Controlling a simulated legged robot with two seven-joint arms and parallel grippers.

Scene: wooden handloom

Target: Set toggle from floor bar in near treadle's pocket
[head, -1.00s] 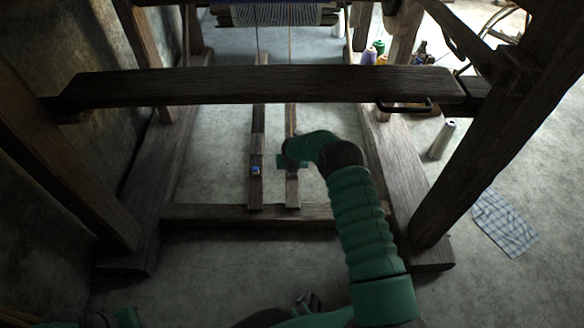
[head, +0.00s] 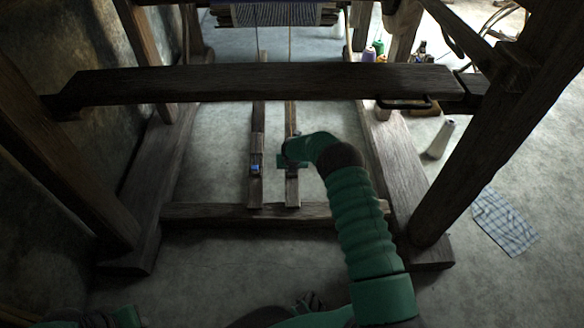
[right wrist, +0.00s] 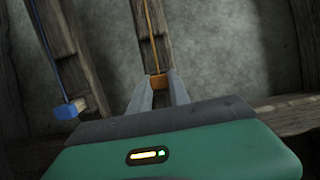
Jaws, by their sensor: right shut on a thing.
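Two dark treadles lie side by side under the loom. The right one (head: 292,190) also shows in the right wrist view (right wrist: 150,40), with an orange cord along it. My right gripper (head: 285,158) is over this treadle. In the right wrist view my right gripper (right wrist: 160,92) is shut on a small orange-brown toggle (right wrist: 157,81) on the cord, at the treadle's end. I cannot tell whether the toggle touches the pocket, which the fingers hide. A blue toggle (right wrist: 67,110) is at the left treadle (head: 256,190).
The floor bar (head: 230,213) crosses in front of the treadles. Loom posts stand on both sides. A pale cone (head: 440,138) and a checked cloth (head: 504,220) are at the right.

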